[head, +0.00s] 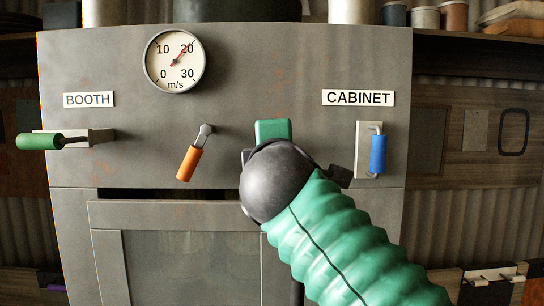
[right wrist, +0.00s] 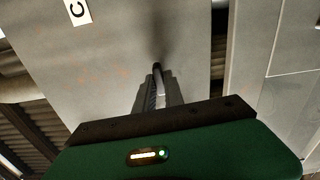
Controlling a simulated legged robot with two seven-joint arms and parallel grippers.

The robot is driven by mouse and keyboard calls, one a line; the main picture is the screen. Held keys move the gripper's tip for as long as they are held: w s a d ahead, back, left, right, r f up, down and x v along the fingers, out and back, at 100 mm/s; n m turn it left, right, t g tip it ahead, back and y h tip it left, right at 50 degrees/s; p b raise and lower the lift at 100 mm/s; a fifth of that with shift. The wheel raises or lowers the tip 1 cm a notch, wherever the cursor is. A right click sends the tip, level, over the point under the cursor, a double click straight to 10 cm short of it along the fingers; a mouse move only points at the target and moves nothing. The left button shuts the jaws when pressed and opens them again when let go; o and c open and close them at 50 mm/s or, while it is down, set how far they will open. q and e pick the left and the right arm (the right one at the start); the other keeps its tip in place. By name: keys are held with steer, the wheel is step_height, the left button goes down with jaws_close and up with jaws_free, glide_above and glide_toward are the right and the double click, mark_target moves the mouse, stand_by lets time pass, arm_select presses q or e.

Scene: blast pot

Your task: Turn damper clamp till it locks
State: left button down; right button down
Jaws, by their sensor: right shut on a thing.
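My right gripper (right wrist: 157,88) is shut on a slim metal-looking part (right wrist: 158,72) that stands out from the grey panel, seemingly the damper clamp. Its two dark fingers are on either side of the part. In the head view my dark wrist and green arm cover the fingertips and the held part, so its turn angle cannot be told. The grip is between the orange-handled lever (head: 190,162) and the blue-handled lever (head: 377,153). The orange handle hangs tilted down-left; the blue one hangs straight down. My left gripper is not in view.
The grey blast cabinet (head: 110,150) carries a round gauge (head: 175,61), a BOOTH label (head: 89,100) and a CABINET label (head: 358,97). A green-handled lever (head: 40,141) lies level at the left. A windowed door (head: 185,262) is below. Containers (head: 424,17) stand on the shelf at upper right.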

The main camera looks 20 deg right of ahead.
steer(key=shift+w+f+m, duration=0.1)
steer(key=shift+f+m, duration=0.2)
steer(key=shift+m, duration=0.2)
steer(key=c, duration=1.6)
jaws_free()
steer(key=shift+o, duration=0.8)
steer(key=shift+d+r, duration=0.1)
steer(key=shift+r, duration=0.05)
